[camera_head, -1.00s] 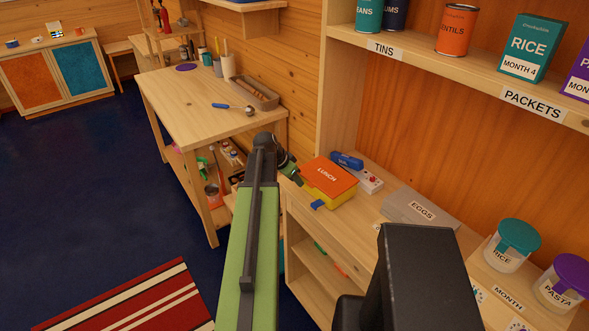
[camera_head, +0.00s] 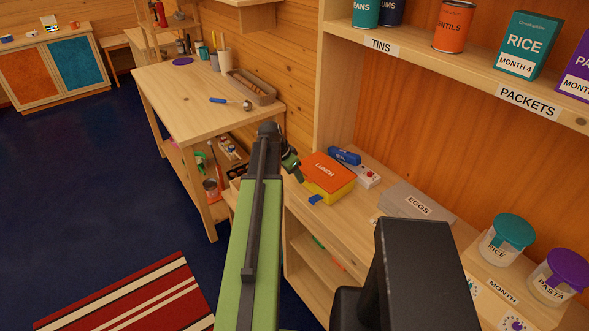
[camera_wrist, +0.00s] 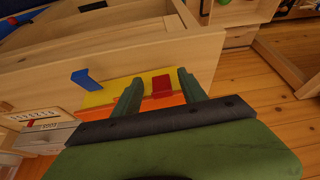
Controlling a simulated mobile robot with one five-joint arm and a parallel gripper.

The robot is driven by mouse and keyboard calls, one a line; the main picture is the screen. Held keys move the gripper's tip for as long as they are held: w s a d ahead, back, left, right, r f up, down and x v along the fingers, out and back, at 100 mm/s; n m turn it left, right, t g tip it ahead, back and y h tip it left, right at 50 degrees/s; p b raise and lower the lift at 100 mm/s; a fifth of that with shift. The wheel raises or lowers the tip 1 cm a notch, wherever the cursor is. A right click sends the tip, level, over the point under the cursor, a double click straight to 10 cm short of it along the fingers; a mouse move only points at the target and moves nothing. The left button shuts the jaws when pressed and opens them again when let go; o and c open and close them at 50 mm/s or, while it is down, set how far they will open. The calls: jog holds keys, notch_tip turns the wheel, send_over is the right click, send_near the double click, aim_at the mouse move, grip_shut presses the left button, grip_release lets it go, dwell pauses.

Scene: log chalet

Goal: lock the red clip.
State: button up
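The lunch box has an orange lid (camera_head: 331,167) marked LUNCH and a yellow base (camera_head: 338,191), and stands on the wooden counter. Its blue clip (camera_head: 315,199) juts out from the front; it also shows in the wrist view (camera_wrist: 86,80). The red clip (camera_wrist: 162,86) shows in the wrist view against the yellow side (camera_wrist: 110,92); I cannot tell whether it lies flat. It is hidden in the head view. My gripper (camera_wrist: 159,88) is open, its two green fingers on either side of the red clip with gaps. In the head view my gripper (camera_head: 292,165) is just left of the box.
A blue object (camera_head: 345,155) and a white block with red dots (camera_head: 367,175) lie behind the box. A grey EGGS carton (camera_head: 415,204) and lidded jars (camera_head: 507,240) stand to the right.

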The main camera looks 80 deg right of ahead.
jog(key=p+v, duration=1.6)
jog(key=v, duration=0.1)
jog(key=shift+r, duration=0.2)
jog(key=shift+w, duration=0.1)
